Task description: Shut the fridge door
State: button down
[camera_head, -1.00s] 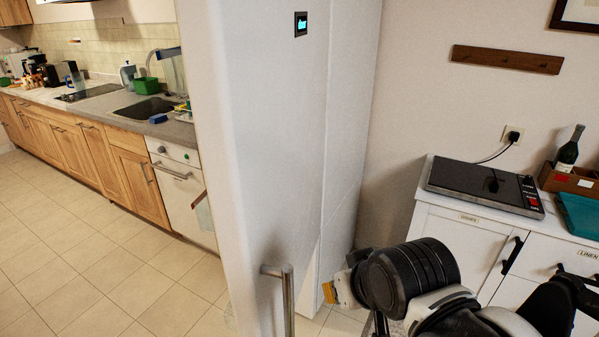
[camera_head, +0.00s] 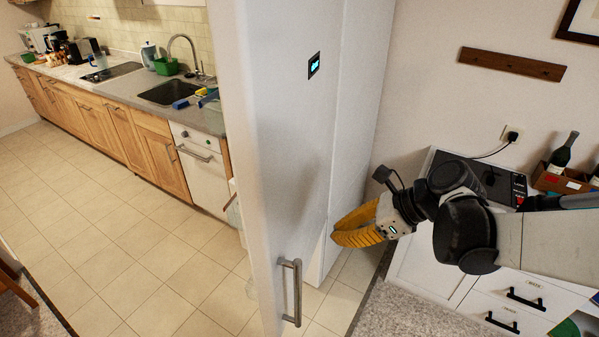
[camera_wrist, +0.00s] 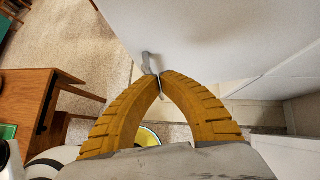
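The fridge door (camera_head: 285,170) is a tall white panel that stands open, swung out toward me, with its outer face to the right. It carries a small lit display (camera_head: 314,65) and a grey bar handle (camera_head: 297,292) low near its free edge. My gripper (camera_head: 335,238) has yellow fingers and is on the right, outer side of the door. In the wrist view its fingertips (camera_wrist: 160,76) meet with nothing seen between them. The handle also shows in the wrist view (camera_wrist: 148,62), just beyond the tips. I cannot tell whether the fingers touch the door.
A white cabinet (camera_head: 425,262) with a hotplate (camera_head: 497,182) stands right of the fridge, under my arm. A speckled grey surface (camera_head: 400,318) lies in front. Tiled floor (camera_head: 130,240) is clear left of the door. A wooden table (camera_wrist: 25,100) shows in the wrist view.

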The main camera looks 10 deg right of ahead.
aim_at(283, 244)
jog(key=b+x, duration=0.1)
jog(key=x, duration=0.3)
jog(key=a+r+b+x, duration=0.1)
jog(key=x, duration=0.3)
jog(key=b+x, duration=0.1)
jog(key=x, duration=0.3)
jog(key=shift+w+a+r, duration=0.25)
jog(key=shift+w+a, duration=0.05)
jog(key=shift+a, duration=0.05)
jog(key=shift+w+a, duration=0.2)
jog(key=shift+a, duration=0.1)
